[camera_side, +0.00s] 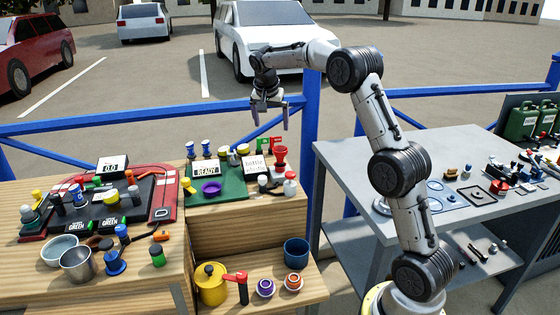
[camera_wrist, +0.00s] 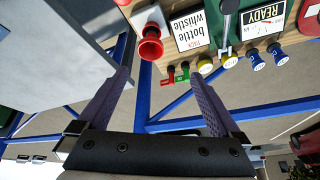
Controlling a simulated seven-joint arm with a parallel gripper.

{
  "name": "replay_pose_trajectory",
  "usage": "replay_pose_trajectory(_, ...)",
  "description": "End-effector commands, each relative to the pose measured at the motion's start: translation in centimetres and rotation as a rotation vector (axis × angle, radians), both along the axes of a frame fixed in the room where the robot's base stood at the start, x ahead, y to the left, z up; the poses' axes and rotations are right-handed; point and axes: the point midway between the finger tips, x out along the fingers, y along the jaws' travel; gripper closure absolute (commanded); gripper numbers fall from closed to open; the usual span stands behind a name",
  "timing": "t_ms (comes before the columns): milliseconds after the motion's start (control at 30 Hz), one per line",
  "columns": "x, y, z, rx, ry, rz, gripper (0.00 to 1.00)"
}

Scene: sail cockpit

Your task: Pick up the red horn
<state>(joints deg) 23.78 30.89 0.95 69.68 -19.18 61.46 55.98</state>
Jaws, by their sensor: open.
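The red horn (camera_side: 280,157) stands at the right end of the wooden bench top, right of the white "bottle whistle" card (camera_side: 255,166). In the wrist view its round red mouth (camera_wrist: 151,48) shows near the top, left of the card (camera_wrist: 194,30). My gripper (camera_side: 271,116) hangs above and behind the bench's back edge, with its fingers pointing down.
A white bottle with a red cap (camera_side: 290,185) stands close in front of the horn. Small green and red pieces (camera_side: 268,144) stand behind the card. A green mat with a "READY" card (camera_side: 205,169) lies to the left. A blue rail (camera_side: 311,115) runs behind the bench.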

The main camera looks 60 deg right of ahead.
Motion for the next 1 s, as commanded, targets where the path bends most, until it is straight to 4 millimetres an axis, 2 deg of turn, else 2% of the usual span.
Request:
replay_pose_trajectory(33, -0.2, -0.7, -1.5, 0.01, 0.022, -0.012, 0.0)
replay_pose_trajectory(100, -0.5, -1.3, -2.8, 0.02, 0.043, -0.023, 0.0)
replay_pose_trajectory(267, -0.7, -2.4, -4.4, 0.025, 0.053, -0.036, 0.0)
replay_pose_trajectory(500, -0.3, -4.0, -8.6, 0.025, 0.054, -0.034, 0.0)
replay_pose_trajectory(633, 0.0, -4.7, -10.3, 0.025, 0.052, -0.033, 0.0)
replay_pose_trajectory(867, 0.1, -5.3, -11.6, 0.025, 0.051, -0.033, 0.0)
replay_pose_trajectory(1000, 0.4, -6.2, -13.3, 0.025, 0.052, -0.034, 0.0)
